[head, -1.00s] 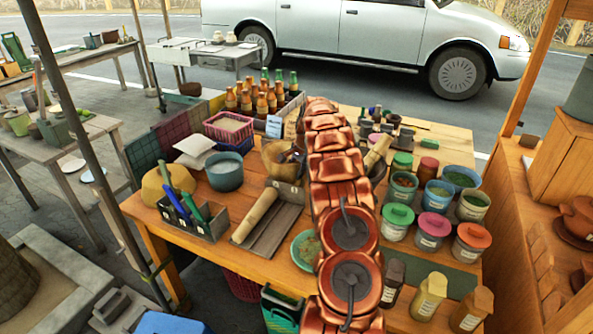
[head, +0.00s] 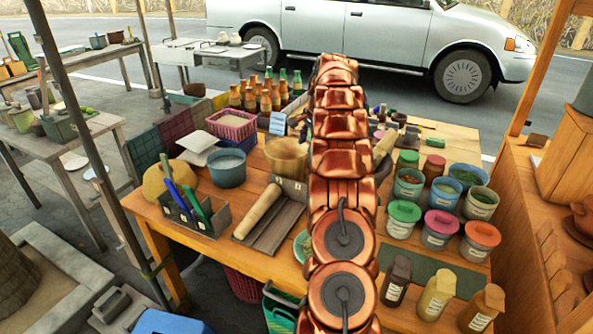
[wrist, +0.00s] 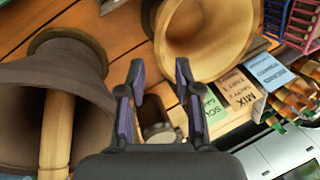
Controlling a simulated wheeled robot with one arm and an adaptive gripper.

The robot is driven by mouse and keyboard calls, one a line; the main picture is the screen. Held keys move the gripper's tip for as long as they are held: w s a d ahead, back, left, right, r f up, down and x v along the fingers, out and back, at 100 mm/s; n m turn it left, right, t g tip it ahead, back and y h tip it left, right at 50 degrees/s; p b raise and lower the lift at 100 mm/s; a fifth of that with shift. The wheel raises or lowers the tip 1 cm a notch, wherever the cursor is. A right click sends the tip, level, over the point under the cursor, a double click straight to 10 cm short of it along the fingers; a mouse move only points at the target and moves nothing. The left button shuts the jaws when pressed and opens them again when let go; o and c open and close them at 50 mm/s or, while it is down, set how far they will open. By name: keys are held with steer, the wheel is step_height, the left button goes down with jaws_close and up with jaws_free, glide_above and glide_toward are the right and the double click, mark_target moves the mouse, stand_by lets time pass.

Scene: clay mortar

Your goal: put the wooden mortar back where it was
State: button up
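The wooden mortar (head: 287,158) stands upright on the wooden table, just left of my arm in the head view. In the wrist view the wooden mortar (wrist: 208,45) shows its wide pale mouth at the top, beyond the fingers. My gripper (wrist: 158,72) is open, with nothing held between its fingers; the mortar is apart from them. In the head view my arm mostly hides the gripper. A dark clay mortar (wrist: 55,75) with a wooden pestle (wrist: 55,130) is at the left of the wrist view.
A blue-grey bucket (head: 227,169), a pink basket (head: 232,126) and brown bottles (head: 262,100) stand near the wooden mortar. Small label cards (wrist: 238,92) are close to its right in the wrist view. Lidded tubs (head: 440,226) fill the table's right side.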

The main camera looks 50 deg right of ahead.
steer(key=a+r+n+g, duration=0.1)
steer(key=a+r+n, duration=0.1)
steer(key=a, duration=0.7)
steer(key=a+r+n, duration=0.2)
steer(key=a+r, duration=0.1)
steer(key=a, duration=0.6)
steer(key=s+a+r+n+g+y, duration=0.1)
steer(key=s+a+n, duration=0.2)
steer(key=a, duration=0.6)
steer(key=s+a+n+g, duration=0.15)
steer(key=s+a, duration=0.25)
steer(key=a, duration=0.4)
steer(key=s+a+f+n, duration=0.2)
steer(key=s+a, duration=0.4)
steer(key=s, duration=0.3)
steer(key=s+a+f+n+g, duration=0.1)
steer(key=s+a+f+n, duration=0.1)
steer(key=s+a+n, duration=0.3)
steer(key=s+a+f+n, duration=0.2)
steer(key=s+a, duration=0.4)
steer(key=s, duration=0.8)
steer(key=shift+a+f+n+g+h, duration=0.15)
steer(key=shift+a+n+g+h, duration=0.2)
steer(key=shift+n, duration=0.5)
